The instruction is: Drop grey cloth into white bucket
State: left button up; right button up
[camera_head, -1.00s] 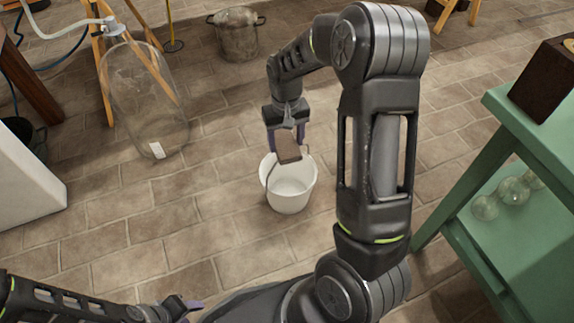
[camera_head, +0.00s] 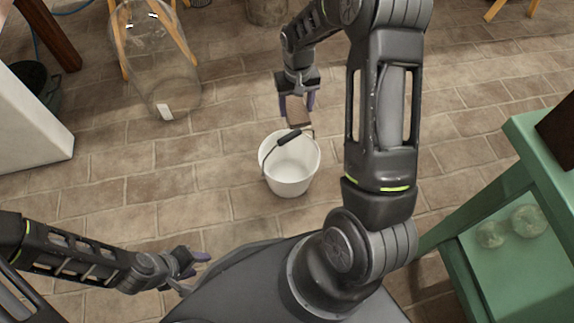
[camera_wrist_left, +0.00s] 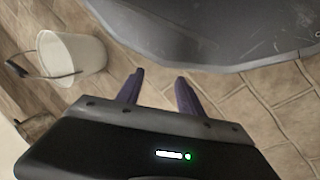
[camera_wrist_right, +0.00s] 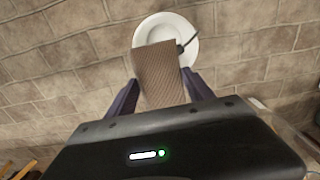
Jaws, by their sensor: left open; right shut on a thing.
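The white bucket (camera_head: 290,172) stands upright on the floor, its dark handle grip lying across the rim; it also shows in the left wrist view (camera_wrist_left: 85,52) and the right wrist view (camera_wrist_right: 183,27). My right gripper (camera_head: 297,103) is shut on the cloth (camera_head: 299,116), a brownish-grey ribbed piece in the right wrist view (camera_wrist_right: 160,75). In the head view the cloth is at the bucket's far rim; in the right wrist view it overlaps part of the opening. I see nothing inside the bucket. My left gripper (camera_head: 198,263) is open and empty, low at the left.
A large glass vessel (camera_head: 160,75) stands behind left of the bucket. A green table (camera_head: 520,255) with glass balls on its lower shelf is at the right. A white block (camera_head: 30,125) is at the left edge. The floor around the bucket is clear.

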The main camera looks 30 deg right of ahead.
jog(key=shift+f+b, duration=2.3)
jog(key=shift+f, duration=0.7)
jog(key=o, duration=1.7)
jog(key=shift+r, duration=0.15)
notch_tip(320, 180, up, 8)
jog(key=p, duration=0.2)
jog(key=shift+f+p, duration=0.2)
jog(key=shift+p, duration=0.15)
